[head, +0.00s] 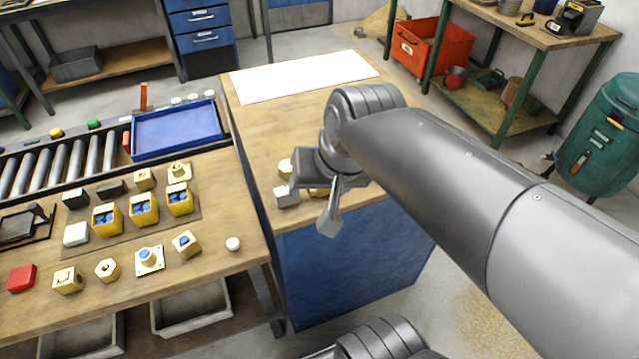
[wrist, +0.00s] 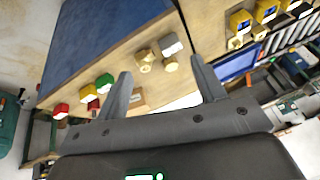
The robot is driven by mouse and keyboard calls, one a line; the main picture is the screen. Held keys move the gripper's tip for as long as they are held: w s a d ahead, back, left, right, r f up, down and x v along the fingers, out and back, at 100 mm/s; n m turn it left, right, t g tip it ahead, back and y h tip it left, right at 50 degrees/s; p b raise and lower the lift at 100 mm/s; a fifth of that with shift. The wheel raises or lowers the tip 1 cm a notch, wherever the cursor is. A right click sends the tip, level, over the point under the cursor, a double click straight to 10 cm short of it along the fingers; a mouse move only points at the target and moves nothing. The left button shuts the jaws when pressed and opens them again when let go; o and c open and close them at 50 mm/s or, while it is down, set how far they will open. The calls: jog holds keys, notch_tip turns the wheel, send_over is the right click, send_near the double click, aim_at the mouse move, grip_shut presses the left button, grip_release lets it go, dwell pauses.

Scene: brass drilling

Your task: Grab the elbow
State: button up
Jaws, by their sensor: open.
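My gripper (head: 318,205) is over the wooden top of the blue cabinet, with its fingers pointing down. In the wrist view its two fingers (wrist: 160,66) are spread apart with nothing held between them. The wrist view shows two brass pieces (wrist: 145,60) and (wrist: 170,64) by the grey block (wrist: 170,43), beyond the fingertips. I cannot tell which piece is the elbow; they are too small and partly hidden.
The left workbench holds yellow bins with blue contents (head: 144,210), several brass fittings, a red block (head: 21,278) and a blue tray (head: 176,131) by rollers. A white sheet (head: 300,76) covers the cabinet's back.

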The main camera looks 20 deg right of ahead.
jog(key=w+d+f+m+g, duration=0.1)
jog(key=w+m, duration=0.4)
jog(key=m, duration=0.5)
jog(key=w+d+f+m+g, duration=0.2)
jog(key=w+f+m, duration=0.4)
jog(key=m, duration=0.4)
jog(key=w+d+f+m+g, duration=0.2)
jog(key=w+m, duration=0.3)
jog(key=m, duration=0.5)
jog(key=shift+w+d+f+m, duration=0.3)
jog(key=shift+w+d+f, duration=0.1)
jog(key=shift+d+f, duration=0.2)
jog(key=m, duration=0.1)
jog(key=w+m+h, duration=0.1)
jog(key=shift+w+d+r+m, duration=0.1)
jog(key=shift+r+m, duration=0.2)
jog(key=shift+r, duration=0.05)
notch_tip(320, 180, down, 5)
jog(key=shift+f, duration=0.1)
jog(key=shift+s+d+f, duration=0.1)
jog(key=shift+s+f, duration=0.1)
jog(key=shift+f, duration=1.15)
jog(key=shift+s+d+f, duration=0.1)
jog(key=shift+s+f, duration=0.05)
jog(key=shift+f, duration=1.2)
